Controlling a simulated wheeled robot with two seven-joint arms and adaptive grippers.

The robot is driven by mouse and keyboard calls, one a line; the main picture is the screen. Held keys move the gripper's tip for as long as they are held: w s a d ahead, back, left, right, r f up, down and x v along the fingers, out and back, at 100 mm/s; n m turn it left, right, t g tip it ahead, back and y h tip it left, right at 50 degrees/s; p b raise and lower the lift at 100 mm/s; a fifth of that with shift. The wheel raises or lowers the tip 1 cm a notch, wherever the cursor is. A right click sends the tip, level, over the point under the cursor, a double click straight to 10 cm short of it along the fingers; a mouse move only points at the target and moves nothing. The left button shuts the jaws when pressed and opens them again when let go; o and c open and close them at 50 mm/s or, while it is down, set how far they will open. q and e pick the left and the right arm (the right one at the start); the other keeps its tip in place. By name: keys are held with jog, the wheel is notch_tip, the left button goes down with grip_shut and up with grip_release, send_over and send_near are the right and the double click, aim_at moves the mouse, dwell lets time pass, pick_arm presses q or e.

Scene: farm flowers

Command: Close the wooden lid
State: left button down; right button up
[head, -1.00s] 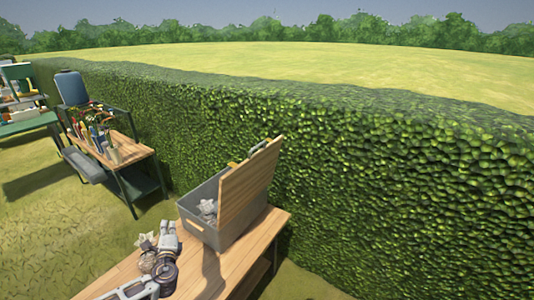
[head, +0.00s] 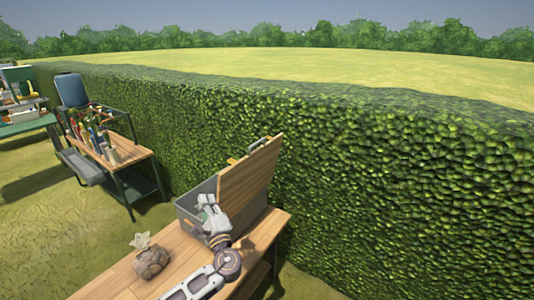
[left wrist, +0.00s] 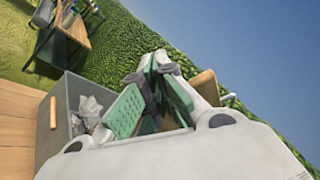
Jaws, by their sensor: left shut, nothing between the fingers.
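The wooden lid (head: 250,178) stands raised and tilted at the right side of the grey box (head: 187,208), which is open. In the left wrist view the lid (left wrist: 204,85) shows in part behind my fingers, and the box wall (left wrist: 53,140) is at the left. My left gripper (head: 208,204) is shut and empty at the near side of the box, left of the lid. Its green-padded fingers (left wrist: 160,62) show in the left wrist view; I cannot tell whether they touch the lid. My right gripper is not in view.
A small brown sack with a pale top (head: 151,261) stands on the wooden table (head: 115,284), left of my arm. A hedge (head: 400,180) runs behind the table. Another table with tools (head: 122,152) stands at the far left.

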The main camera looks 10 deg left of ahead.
pick_arm(q)
jog(key=shift+n+y, duration=0.3)
jog(key=shift+n, duration=0.4)
jog(key=r, duration=0.1)
jog(key=w+d+r, duration=0.1)
jog(key=w+r+b, duration=0.1)
jog(key=shift+d+r, duration=0.35)
jog(key=shift+r, duration=0.05)
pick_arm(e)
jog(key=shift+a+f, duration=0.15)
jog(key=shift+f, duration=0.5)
